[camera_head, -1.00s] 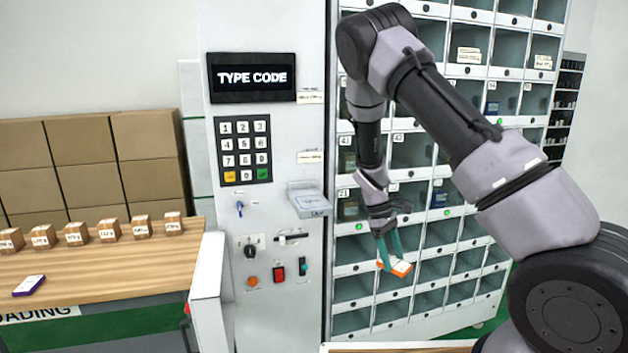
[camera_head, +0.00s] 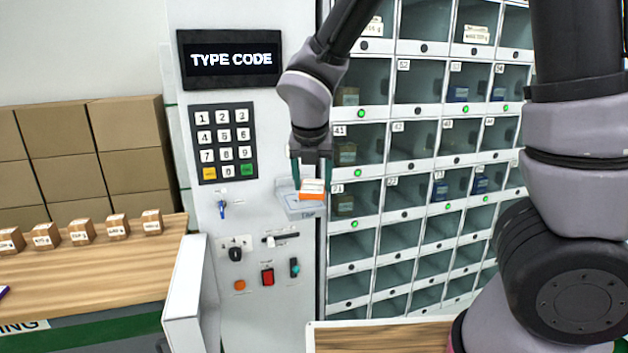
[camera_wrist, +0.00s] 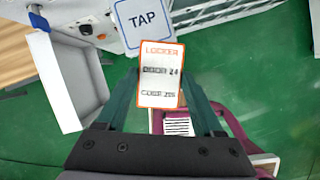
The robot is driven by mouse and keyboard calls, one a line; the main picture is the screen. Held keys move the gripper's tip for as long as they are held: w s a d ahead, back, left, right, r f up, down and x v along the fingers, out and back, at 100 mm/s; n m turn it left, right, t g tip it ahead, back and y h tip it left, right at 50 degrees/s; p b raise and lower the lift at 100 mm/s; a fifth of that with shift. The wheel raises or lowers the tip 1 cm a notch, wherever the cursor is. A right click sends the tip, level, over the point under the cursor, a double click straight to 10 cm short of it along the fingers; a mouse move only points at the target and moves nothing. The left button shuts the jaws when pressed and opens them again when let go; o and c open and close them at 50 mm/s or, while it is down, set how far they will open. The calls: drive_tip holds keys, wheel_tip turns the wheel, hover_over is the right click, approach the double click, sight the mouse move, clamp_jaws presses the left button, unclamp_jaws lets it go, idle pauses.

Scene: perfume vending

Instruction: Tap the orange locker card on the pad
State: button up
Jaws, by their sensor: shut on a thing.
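The orange locker card (camera_head: 312,194) has a white label and an orange edge. My gripper (camera_head: 311,180) is shut on it, with a teal finger on each side. In the wrist view the card (camera_wrist: 160,75) reads "LOCKER" with a door number and a code line. The pad (camera_head: 302,212) is a pale shelf on the machine's front, just below and behind the card in the head view. In the wrist view the pad (camera_wrist: 142,24), marked "TAP", lies just beyond the card's far edge. I cannot tell whether card and pad touch.
The machine's screen (camera_head: 231,59) reads "TYPE CODE" above a keypad (camera_head: 223,143). Switches and a red button (camera_head: 267,277) sit below. Locker compartments (camera_head: 408,190) fill the right side. A wooden counter (camera_head: 85,268) with several small boxes stands at left.

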drive_tip(key=w, duration=0.3)
drive_tip(key=w+a+f, duration=0.1)
drive_tip(key=w, duration=0.1)
drive_tip(key=w+a+f, duration=0.1)
drive_tip(key=w, duration=0.2)
drive_tip(key=shift+w+a+f, duration=0.15)
drive_tip(key=shift+w, duration=0.15)
drive_tip(key=shift+w+f, duration=0.2)
drive_tip(key=shift+f, duration=1.4)
drive_tip(key=shift+r, duration=2.05)
drive_tip(key=shift+s+d, duration=0.45)
drive_tip(key=shift+s, duration=1.2)
drive_tip(key=shift+s+d, duration=0.4)
drive_tip(key=shift+s, duration=1.2)
drive_tip(key=shift+s+d, duration=0.45)
drive_tip(key=shift+s, duration=1.2)
